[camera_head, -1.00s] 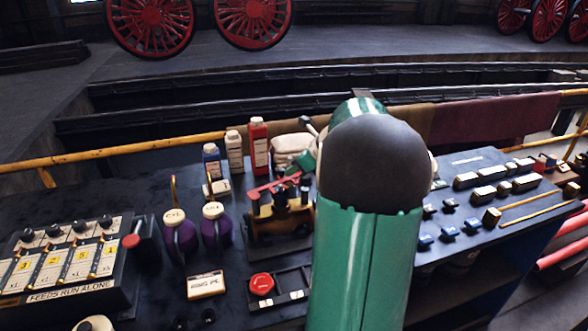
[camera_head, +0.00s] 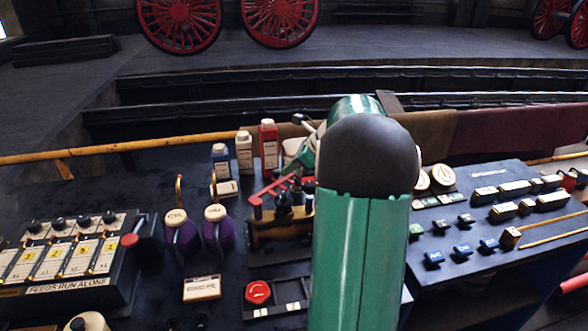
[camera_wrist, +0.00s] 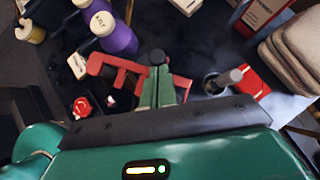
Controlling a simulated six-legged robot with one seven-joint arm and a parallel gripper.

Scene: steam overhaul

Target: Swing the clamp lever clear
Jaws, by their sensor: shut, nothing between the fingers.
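The red lever (camera_head: 268,190), which looks like the clamp lever, is a flat bar with short prongs. It lies across the top of a brass-coloured fixture (camera_head: 268,232) in the middle of the bench. In the wrist view the red lever (camera_wrist: 103,66) passes beside and behind my gripper (camera_wrist: 157,60). My gripper's green fingers are together with nothing between them, over the fixture. I cannot tell whether they touch the lever. In the head view my own arm hides the lever's right end and most of the gripper.
Two purple jugs (camera_head: 181,240) stand left of the fixture. Bottles (camera_head: 269,146) stand behind it. A red button (camera_head: 258,292) sits in front. A labelled feed panel (camera_head: 62,255) is at left and a sloped control panel (camera_head: 495,215) at right. A yellow rail (camera_head: 115,148) runs behind.

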